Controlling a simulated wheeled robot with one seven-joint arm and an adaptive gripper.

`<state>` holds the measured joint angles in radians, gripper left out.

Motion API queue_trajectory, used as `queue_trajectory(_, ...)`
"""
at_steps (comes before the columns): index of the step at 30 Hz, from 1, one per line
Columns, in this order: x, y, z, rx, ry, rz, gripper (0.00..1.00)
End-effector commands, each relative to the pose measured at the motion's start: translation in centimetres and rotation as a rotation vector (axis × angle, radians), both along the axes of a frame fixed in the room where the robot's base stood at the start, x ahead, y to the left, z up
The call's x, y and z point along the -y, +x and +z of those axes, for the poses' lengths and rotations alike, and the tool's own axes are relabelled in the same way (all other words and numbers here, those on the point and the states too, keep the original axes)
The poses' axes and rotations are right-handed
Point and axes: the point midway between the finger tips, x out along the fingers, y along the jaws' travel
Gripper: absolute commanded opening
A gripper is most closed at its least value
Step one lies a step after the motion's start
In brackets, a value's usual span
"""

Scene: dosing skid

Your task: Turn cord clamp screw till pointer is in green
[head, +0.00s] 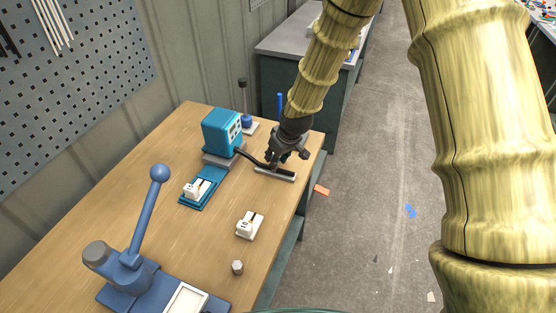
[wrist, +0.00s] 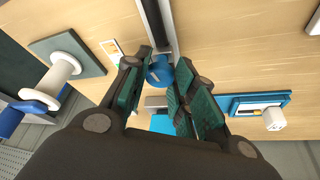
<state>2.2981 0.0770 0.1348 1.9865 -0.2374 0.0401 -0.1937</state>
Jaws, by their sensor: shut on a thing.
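My gripper (head: 287,154) reaches down over the grey clamp bar (head: 275,173) near the bench's right edge. In the wrist view its dark green-padded fingers (wrist: 160,92) are shut on a blue round part (wrist: 160,68), which looks like the clamp screw; the fingers partly cover it. A black cord (head: 250,157) runs from the blue box (head: 221,131) toward the clamp. In the wrist view a small white plate with orange and green marks (wrist: 111,48) lies left of the fingers, perhaps the scale. The pointer's position is too small to tell.
A blue-framed unit (head: 201,188), a white block (head: 250,224) and a grey knob (head: 237,267) are on the wooden bench. A blue lever press (head: 130,270) stands at the front left. In the wrist view a white spool (wrist: 52,80) stands left of the gripper.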

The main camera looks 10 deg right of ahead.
Motion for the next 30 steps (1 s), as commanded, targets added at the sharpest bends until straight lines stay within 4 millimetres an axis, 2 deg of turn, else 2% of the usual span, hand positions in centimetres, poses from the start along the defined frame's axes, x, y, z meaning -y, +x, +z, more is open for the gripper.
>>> queue_trajectory(1,-0.24,0.49,0.34,0.014,-0.002,-0.039,0.02)
queue_trajectory(15,-0.48,0.48,0.48,0.013,0.001,-0.441,0.02)
queue_trajectory(21,-0.46,0.53,0.53,0.013,0.002,-0.552,0.02)
queue_trajectory(30,-0.48,0.56,0.56,0.013,0.004,-0.629,0.02)
